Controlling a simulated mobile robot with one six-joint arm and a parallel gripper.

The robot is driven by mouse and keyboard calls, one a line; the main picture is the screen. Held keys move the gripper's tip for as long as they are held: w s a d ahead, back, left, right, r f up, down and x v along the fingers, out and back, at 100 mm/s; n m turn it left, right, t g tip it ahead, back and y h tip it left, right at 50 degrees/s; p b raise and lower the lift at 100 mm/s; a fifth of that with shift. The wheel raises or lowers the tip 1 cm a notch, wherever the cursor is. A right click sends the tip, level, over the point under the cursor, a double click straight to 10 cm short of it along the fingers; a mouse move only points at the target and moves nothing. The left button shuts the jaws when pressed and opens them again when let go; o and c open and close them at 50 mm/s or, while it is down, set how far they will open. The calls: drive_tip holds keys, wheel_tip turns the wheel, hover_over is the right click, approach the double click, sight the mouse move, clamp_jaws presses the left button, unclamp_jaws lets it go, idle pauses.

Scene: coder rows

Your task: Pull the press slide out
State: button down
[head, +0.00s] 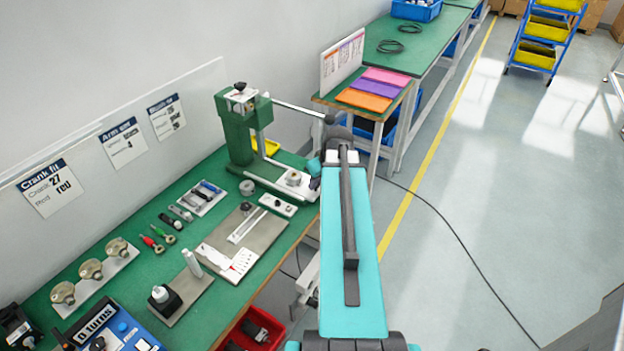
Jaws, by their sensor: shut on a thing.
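The green press (238,135) stands at the far end of the green workbench, with a long lever ending in a dark knob. The press slide (283,188) is the pale low part at the foot of the press, reaching toward the bench's right edge. A round metal piece (293,178) sits on it. My gripper (314,182) is at the right end of the slide, at the bench edge, and is shut on it. My teal arm and wrist hide most of the fingers and the exact grip.
A metal fixture plate (245,240), a small parts tray (200,198), hand tools and a rack of round parts (92,270) cover the bench. A second green table with coloured folders (364,102) stands behind.

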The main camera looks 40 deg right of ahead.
drive_tip(key=shift+w+r, duration=0.1)
drive_tip(key=shift+w, duration=0.05)
drive_tip(key=c, duration=1.6)
unclamp_jaws()
drive_tip(key=shift+b+v, duration=0.35)
drive_tip(key=shift+v, duration=1.05)
drive_tip(key=shift+b+v, duration=0.95)
drive_tip(key=shift+v, duration=4.5)
drive_tip(key=shift+a, duration=0.1)
